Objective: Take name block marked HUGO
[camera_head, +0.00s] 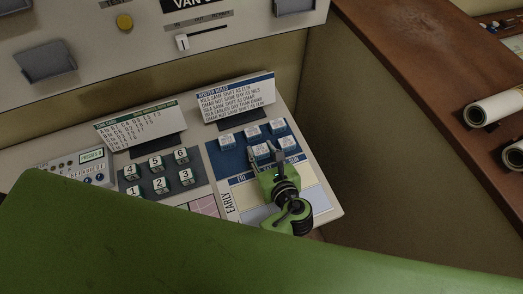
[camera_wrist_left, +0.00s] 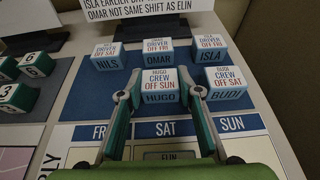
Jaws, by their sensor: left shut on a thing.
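The name block marked HUGO (camera_wrist_left: 160,86), white on top with CREW OFF SUN and a light blue front, is between the fingers of my left gripper (camera_wrist_left: 161,96). The gripper is shut on it, one finger at each side. In the head view my left gripper (camera_head: 266,158) points down at the same block (camera_head: 260,151) on the dark blue area. I cannot tell whether the block is clear of the surface. My right gripper is not in view.
Blocks NILS (camera_wrist_left: 107,56), OMAR (camera_wrist_left: 158,52) and ISLA (camera_wrist_left: 211,52) stand behind; BUDI (camera_wrist_left: 228,90) stands close right. An ELIN label (camera_wrist_left: 172,155) shows in front, partly hidden. Numbered blocks (camera_head: 157,177) and the roster rules card (camera_head: 236,99) are nearby.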

